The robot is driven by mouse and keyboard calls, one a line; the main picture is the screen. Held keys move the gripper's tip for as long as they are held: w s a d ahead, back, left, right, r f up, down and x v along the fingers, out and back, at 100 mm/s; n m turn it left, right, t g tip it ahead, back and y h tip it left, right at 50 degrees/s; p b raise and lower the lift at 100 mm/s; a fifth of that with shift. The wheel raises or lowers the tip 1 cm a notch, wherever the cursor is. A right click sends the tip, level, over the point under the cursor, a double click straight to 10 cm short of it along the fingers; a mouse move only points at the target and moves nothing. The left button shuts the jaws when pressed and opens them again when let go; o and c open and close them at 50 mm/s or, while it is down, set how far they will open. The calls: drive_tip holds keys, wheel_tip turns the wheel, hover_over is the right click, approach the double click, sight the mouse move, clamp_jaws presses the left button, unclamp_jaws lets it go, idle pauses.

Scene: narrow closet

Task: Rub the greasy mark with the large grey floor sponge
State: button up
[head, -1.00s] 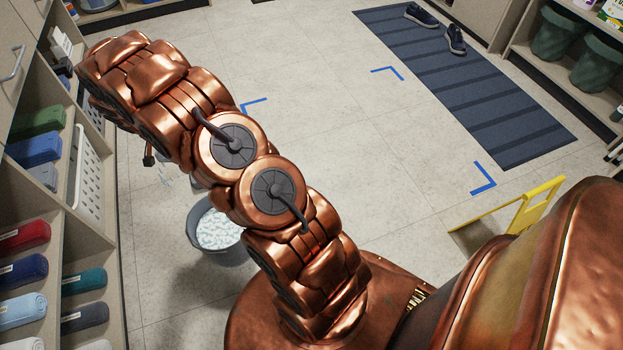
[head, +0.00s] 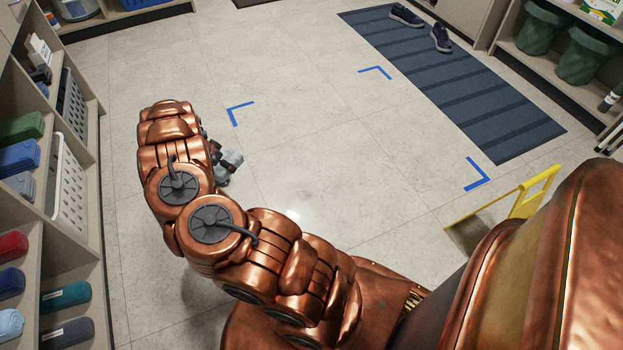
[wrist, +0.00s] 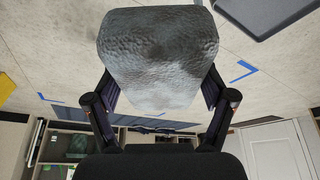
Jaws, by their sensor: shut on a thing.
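The large grey sponge (wrist: 158,60) fills the upper middle of the wrist view, its surface mottled light and dark. My gripper (wrist: 160,97) is shut on it, with one finger on each side. In the head view the sponge (head: 231,161) shows as a small grey block beside my gripper (head: 216,165), partly hidden by my arm. I cannot tell whether it touches the floor. A faint pale, shiny patch (head: 293,214) lies on the tiles to the lower right of the sponge; I cannot tell whether it is the greasy mark or a reflection.
Blue corner tapes (head: 238,112) mark an open stretch of floor. A striped navy mat (head: 455,85) with dark shoes (head: 440,36) lies at right. Shelves with rolled cloths (head: 66,296) line the left.

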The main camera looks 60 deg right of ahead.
drive_tip(key=s+d+f+m+g+b, duration=0.25)
drive_tip(key=s+d+f+m, duration=0.25)
drive_tip(key=s+d+f, duration=0.65)
drive_tip(key=m+y+b, duration=0.1)
drive_tip(key=m+b, duration=0.2)
hover_over(309, 194)
wheel_tip(309, 194, down, 6)
drive_tip(key=shift+w+a+f+b+x, duration=0.1)
drive_tip(key=shift+w+a+b+x, duration=0.1)
drive_tip(key=shift+b+x, duration=0.8)
drive_tip(key=shift+w+a+f+b+x, duration=0.1)
drive_tip(key=shift+w+a+b+x, duration=0.1)
drive_tip(key=shift+b+x, duration=0.85)
drive_tip(key=shift+w+a+f+b+x, duration=0.15)
drive_tip(key=shift+b+x, duration=0.4)
drive_tip(key=shift+x, duration=0.9)
drive_tip(key=shift+a+f, duration=0.1)
drive_tip(key=shift+a, duration=0.15)
drive_tip(key=shift+w+a+p, duration=0.45)
drive_tip(key=shift+w+a, duration=0.1)
drive_tip(key=shift+c, duration=0.6)
drive_tip(key=shift+a, duration=0.35)
drive_tip(key=shift+w+a+p, duration=0.4)
drive_tip(key=shift+a+p, duration=0.1)
drive_tip(key=shift+p, duration=0.05)
drive_tip(key=shift+w+f, duration=0.1)
drive_tip(key=shift+f, duration=0.05)
drive_tip(key=shift+s+d+b, duration=0.35)
drive_tip(key=shift+s+d, duration=0.15)
drive_tip(key=shift+d, duration=0.15)
